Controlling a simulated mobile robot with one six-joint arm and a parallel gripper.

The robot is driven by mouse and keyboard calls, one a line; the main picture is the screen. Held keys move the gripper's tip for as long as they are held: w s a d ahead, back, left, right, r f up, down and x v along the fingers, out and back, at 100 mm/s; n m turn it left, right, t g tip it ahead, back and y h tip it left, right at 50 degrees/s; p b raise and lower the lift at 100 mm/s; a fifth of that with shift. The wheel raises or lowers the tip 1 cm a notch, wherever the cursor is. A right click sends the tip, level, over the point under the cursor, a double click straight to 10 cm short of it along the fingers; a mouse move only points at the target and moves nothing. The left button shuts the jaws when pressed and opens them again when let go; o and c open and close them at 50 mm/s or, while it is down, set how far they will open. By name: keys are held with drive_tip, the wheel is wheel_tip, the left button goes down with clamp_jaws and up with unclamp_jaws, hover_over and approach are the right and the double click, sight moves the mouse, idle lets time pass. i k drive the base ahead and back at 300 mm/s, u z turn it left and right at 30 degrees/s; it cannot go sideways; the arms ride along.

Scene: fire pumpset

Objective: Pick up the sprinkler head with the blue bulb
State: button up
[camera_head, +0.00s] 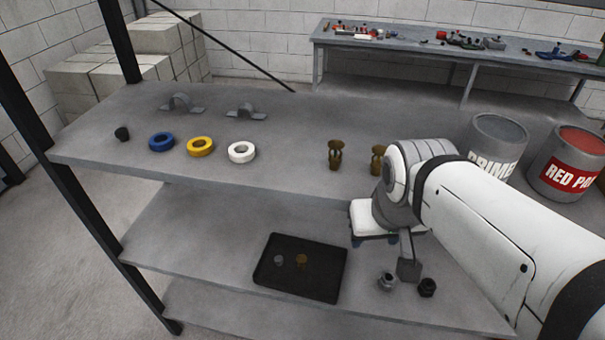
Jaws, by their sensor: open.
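Two brass sprinkler heads stand upright on the upper shelf. The left one (335,156) is in full view, and the right one (377,158) is partly hidden by my arm. The bulb colours are too small to tell, so I cannot say which has the blue bulb. A small brass piece (302,260), possibly another sprinkler head, lies in the black tray (326,292). My gripper (375,240) is open, in front of the upper shelf's front edge and below the two standing heads in the picture. Nothing shows between its fingers.
Blue (161,142), yellow (200,147) and white (241,152) tape rolls lie on the upper shelf (290,127), with clamps behind. Paint cans (498,138) stand right. The lower shelf holds the tray, with a grey piece (278,260), and two fittings (387,282). A dark post (75,200) rises left.

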sight(301, 259)
drive_tip(key=z, duration=0.05)
drive_tip(key=k, duration=1)
drive_tip(key=u, duration=0.7)
drive_tip(key=i, duration=0.8)
drive_tip(key=z, duration=0.05)
